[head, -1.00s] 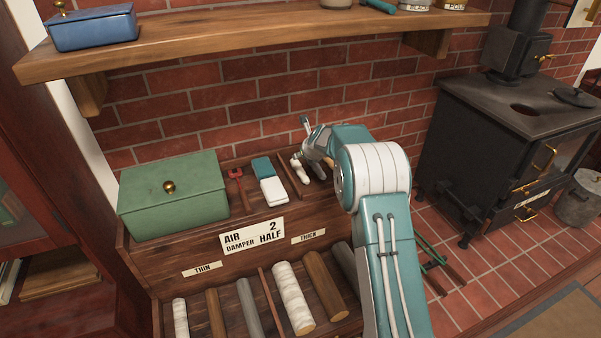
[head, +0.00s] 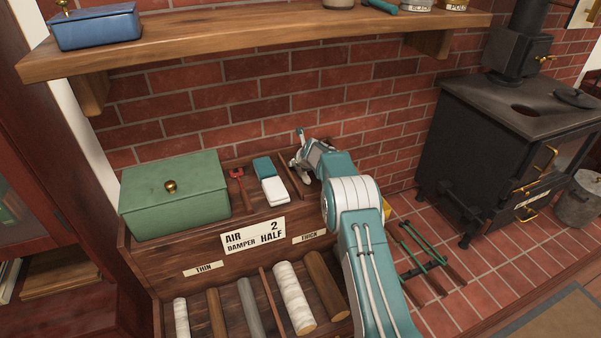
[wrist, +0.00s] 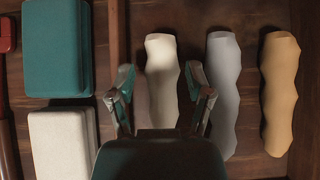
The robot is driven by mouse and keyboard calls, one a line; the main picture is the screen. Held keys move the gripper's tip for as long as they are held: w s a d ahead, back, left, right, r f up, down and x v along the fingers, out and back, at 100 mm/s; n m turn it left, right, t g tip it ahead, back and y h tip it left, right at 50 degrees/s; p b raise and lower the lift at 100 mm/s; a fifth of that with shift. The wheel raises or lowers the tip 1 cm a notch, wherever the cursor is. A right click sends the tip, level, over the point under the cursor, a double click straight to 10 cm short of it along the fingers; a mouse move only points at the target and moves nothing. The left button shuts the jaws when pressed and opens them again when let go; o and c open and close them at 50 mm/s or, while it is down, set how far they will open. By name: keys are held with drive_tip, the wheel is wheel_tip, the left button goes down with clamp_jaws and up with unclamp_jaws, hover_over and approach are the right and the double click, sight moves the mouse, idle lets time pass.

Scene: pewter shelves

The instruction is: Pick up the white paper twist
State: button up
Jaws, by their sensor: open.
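The white paper twist (wrist: 162,55) is a pale, wavy-edged roll on the dark wooden top, lying lengthwise in the wrist view. My gripper (wrist: 161,82) is open, with one finger on each side of the twist's near part. The twist's lower end is hidden behind the gripper's body. I cannot tell how far the fingers are above the wood. In the head view my gripper (head: 299,160) is at the back right of the rack's upper level and largely hides the twist.
A grey twist (wrist: 222,90) and a tan twist (wrist: 280,90) lie to the right. A teal block (wrist: 57,45) and a white block (wrist: 60,145) lie left, beyond a thin wooden divider (wrist: 119,35). A green box (head: 175,195) stands further left. A brick wall rises behind.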

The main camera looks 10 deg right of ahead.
drive_tip(key=shift+x, duration=1.1)
drive_tip(key=shift+d, duration=0.1)
drive_tip(key=shift+r, duration=0.1)
drive_tip(key=c, duration=0.6)
